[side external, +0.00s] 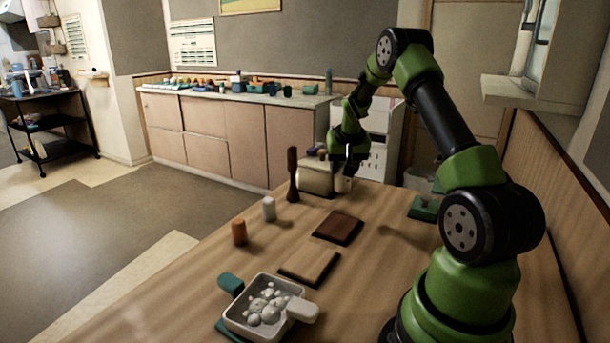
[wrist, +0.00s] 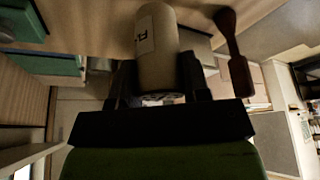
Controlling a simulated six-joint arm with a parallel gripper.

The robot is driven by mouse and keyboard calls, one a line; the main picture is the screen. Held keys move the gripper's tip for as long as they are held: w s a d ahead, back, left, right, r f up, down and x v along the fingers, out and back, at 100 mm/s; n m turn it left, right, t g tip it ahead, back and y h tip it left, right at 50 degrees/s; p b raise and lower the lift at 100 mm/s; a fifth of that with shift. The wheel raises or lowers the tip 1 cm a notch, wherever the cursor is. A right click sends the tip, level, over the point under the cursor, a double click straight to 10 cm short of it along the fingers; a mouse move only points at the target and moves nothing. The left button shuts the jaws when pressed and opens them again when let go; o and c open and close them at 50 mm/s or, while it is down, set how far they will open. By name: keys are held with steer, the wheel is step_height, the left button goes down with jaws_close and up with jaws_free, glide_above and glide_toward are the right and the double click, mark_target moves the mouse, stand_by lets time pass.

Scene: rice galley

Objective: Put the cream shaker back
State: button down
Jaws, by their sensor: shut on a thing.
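The cream shaker (wrist: 157,45) is between the two fingers of my gripper (wrist: 158,82) in the wrist view, with a dark-lettered label on its side. In the side view my gripper (side external: 347,160) is shut on the cream shaker (side external: 342,184), over the far part of the table. A squat cream container (side external: 315,178) stands close behind and left of it; I cannot tell whether they touch. A white shaker (side external: 269,209) and an orange-brown shaker (side external: 239,232) stand upright on the table's left side.
A dark wooden paddle (side external: 293,178) stands upright left of the cream container; it also shows in the wrist view (wrist: 238,70). A dark board (side external: 338,227) and a light board (side external: 309,264) lie mid-table. A white pan (side external: 250,329) with several white lumps is in front. A green block (side external: 424,208) lies right.

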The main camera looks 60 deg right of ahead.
steer(key=s+d+f+m+g, duration=0.1)
steer(key=s+d+f+m, duration=0.1)
steer(key=s+d, duration=0.4)
steer(key=shift+d+m+h, duration=0.4)
steer(key=shift+d+m, duration=0.1)
steer(key=shift+d, duration=0.55)
steer(key=shift+f, duration=2.95)
steer(key=shift+f, duration=0.5)
steer(key=c, duration=0.5)
jaws_free()
steer(key=shift+a, duration=0.1)
steer(key=v, duration=1)
